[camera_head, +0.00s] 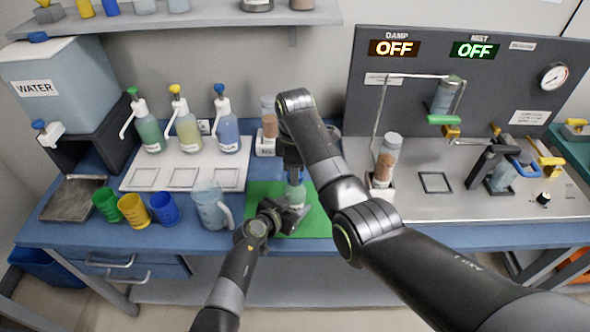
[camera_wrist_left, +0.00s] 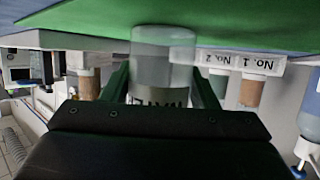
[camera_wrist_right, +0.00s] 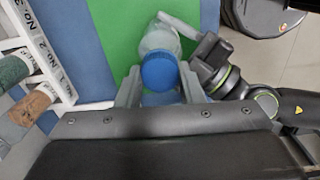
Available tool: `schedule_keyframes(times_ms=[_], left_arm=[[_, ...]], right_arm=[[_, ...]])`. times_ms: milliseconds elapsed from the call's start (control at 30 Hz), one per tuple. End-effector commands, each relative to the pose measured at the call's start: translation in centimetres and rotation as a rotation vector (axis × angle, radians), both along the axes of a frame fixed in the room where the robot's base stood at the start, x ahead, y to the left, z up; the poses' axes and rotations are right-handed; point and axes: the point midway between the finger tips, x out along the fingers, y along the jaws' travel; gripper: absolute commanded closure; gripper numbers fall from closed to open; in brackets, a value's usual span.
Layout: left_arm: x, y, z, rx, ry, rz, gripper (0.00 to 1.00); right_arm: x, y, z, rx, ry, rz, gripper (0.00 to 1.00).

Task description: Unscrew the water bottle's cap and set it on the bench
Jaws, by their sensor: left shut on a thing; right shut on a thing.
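The water bottle (camera_head: 296,192) stands on the green mat (camera_head: 265,222), pale and translucent. In the left wrist view the bottle (camera_wrist_left: 163,62) appears upside down, its label partly hidden. My left gripper (camera_head: 290,213) is shut on the bottle's body from the front. The blue cap (camera_wrist_right: 160,71) shows in the right wrist view at the bottle's top, between the fingers of my right gripper (camera_wrist_right: 160,88). My right gripper (camera_head: 293,168) is shut on the cap from above. My right arm hides the cap in the head view. I cannot tell whether the cap is loose.
A clear jug (camera_head: 208,205) and green, yellow and blue cups (camera_head: 134,210) stand left of the mat. Pump bottles (camera_head: 187,130) stand on a white tray behind. A grey panel machine (camera_head: 450,95) fills the right. Some blue bench (camera_head: 110,235) is bare in front.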

Motion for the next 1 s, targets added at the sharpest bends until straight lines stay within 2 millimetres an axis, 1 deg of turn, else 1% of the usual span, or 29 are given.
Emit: schedule_keyframes(times_ms=[33,300,500,600,1000], left_arm=[[-0.07,0.0,-0.13,0.0,0.002,-0.001,1.0],[-0.07,0.0,-0.13,0.001,0.003,-0.001,1.0],[-0.07,0.0,-0.13,0.001,0.003,-0.001,1.0],[-0.07,0.0,-0.13,0.001,0.003,-0.001,1.0],[-0.07,0.01,-0.13,0.001,0.003,-0.001,1.0]], right_arm=[[0.0,0.03,0.02,0.0,-0.001,0.076,0.93],[-0.02,0.02,0.04,0.001,0.001,0.51,0.93],[-0.03,0.01,0.05,0.001,0.002,0.775,0.93],[-0.04,0.0,0.05,0.001,0.002,0.848,0.93],[-0.04,0.01,0.05,0.001,0.002,0.842,0.93]])
